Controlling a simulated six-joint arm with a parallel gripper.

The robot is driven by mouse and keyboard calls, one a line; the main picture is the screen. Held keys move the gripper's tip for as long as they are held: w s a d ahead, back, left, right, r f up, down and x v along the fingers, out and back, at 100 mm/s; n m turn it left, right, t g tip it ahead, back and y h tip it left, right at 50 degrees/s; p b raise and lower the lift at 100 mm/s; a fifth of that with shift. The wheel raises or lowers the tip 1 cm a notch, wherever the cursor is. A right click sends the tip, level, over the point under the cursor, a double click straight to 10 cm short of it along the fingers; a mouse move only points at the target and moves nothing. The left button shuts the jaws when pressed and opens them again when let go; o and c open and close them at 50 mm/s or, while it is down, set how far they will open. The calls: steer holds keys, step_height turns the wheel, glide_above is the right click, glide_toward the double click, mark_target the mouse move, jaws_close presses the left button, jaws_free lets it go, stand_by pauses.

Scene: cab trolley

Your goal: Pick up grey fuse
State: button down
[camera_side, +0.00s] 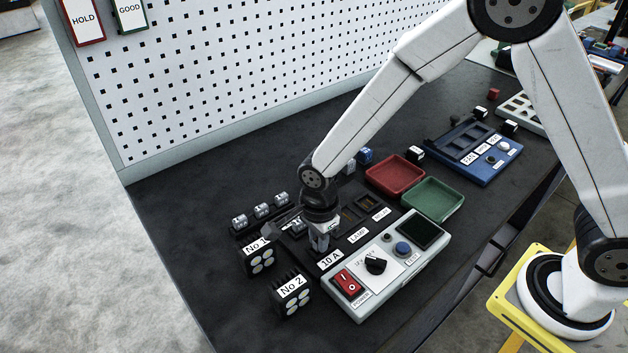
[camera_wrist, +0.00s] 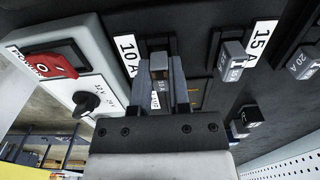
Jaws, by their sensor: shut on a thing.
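My gripper (camera_wrist: 160,88) is shut on a grey fuse (camera_wrist: 159,66) at the slot beside the 10 A label (camera_wrist: 127,54). The fuse sits between the two fingers. I cannot tell whether it is still seated in the slot. In the side view my gripper (camera_side: 319,243) points down at the black fuse panel beside the 10 A label (camera_side: 331,259), and the fingers hide the fuse. Other grey fuses stand by the 15 A label (camera_wrist: 261,42) and the 20 A label (camera_wrist: 302,62).
A grey control box (camera_side: 391,262) with a red switch (camera_side: 347,283) is close to my gripper. Lamps No 1 (camera_side: 258,255) and No 2 (camera_side: 291,292) stand to the left. A red tray (camera_side: 394,175), a green tray (camera_side: 433,199) and a blue box (camera_side: 474,151) are farther right.

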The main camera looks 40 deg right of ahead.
steer(key=shift+r, duration=0.7)
steer(key=s+d+r, duration=0.4)
steer(key=s+r, duration=0.7)
steer(key=s, duration=0.2)
steer(key=shift+s+d, duration=0.15)
steer(key=shift+d, duration=0.05)
steer(key=shift+r, duration=0.1)
steer(key=shift+d, duration=0.1)
